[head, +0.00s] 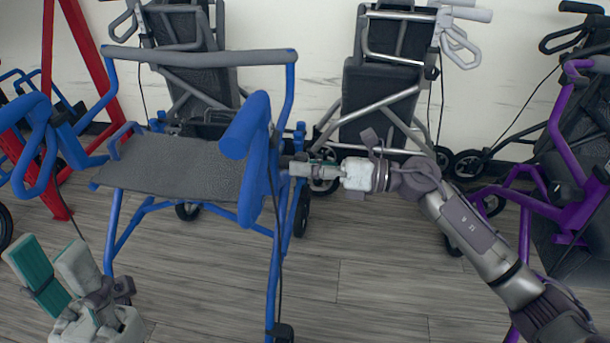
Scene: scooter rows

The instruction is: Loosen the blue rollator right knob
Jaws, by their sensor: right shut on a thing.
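The blue rollator (165,165) stands at the left, its grey seat facing up and its blue frame upright. My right gripper (294,168) reaches in from the right and is shut at the outer side of the rollator's right frame, beside the thick blue handle (245,125). The right knob lies between its fingers and is mostly hidden; only a small dark part (283,160) shows at the fingertips. My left gripper (46,252) is open and empty at the lower left, in front of the rollator, its teal finger pad showing.
Two grey folded walkers (385,100) stand against the white wall behind. A purple rollator (575,205) is at the right, near my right arm. A red frame (85,50) rises at the left. The grey wood floor (370,290) is clear in the front middle.

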